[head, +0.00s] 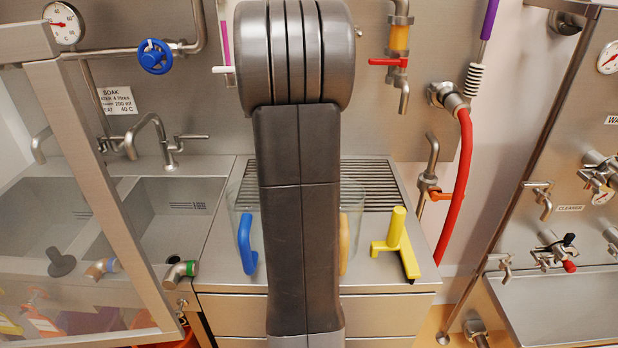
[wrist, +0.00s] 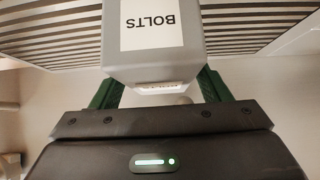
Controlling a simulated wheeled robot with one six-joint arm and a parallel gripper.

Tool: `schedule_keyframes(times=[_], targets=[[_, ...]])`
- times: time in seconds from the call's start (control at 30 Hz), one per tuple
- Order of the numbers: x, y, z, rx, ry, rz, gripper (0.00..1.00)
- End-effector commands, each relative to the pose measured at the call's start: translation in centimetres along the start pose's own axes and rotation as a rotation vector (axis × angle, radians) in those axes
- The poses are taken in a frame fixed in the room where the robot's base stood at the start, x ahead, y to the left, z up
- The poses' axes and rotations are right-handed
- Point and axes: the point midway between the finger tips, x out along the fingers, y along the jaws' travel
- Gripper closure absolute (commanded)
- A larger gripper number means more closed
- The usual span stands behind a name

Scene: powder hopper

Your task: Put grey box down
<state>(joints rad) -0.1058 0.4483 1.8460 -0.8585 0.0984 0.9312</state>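In the wrist view, a grey box (wrist: 225,42) with a white label reading BOLTS, upside down in the picture, sits between the two green fingers of my gripper (wrist: 158,84). The fingers appear to press on both sides of the box. A slatted metal surface shows behind the box; I cannot tell whether the box touches it. In the head view my own arm fills the middle, and neither the gripper nor the box shows.
In the head view, a ribbed drainer (head: 372,180) lies on the steel counter behind my arm. A clear vessel with blue (head: 247,245) and orange handles and a yellow tool (head: 397,245) stand at its front. Sinks (head: 172,222) lie left, a red hose (head: 459,185) right.

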Motion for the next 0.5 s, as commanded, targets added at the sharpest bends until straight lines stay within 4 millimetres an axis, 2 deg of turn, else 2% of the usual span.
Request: schedule_keyframes(times=[0.03, 0.2, 0.27, 0.5], targets=[[-0.01, 0.00, 0.01, 0.000, 0.000, 0.000, 0.41], [-0.01, 0.00, 0.01, 0.000, 0.000, 0.000, 0.74], [-0.04, 0.00, -0.04, 0.000, 0.001, 0.000, 0.79], [-0.15, -0.01, -0.15, 0.000, 0.001, 0.000, 0.79]])
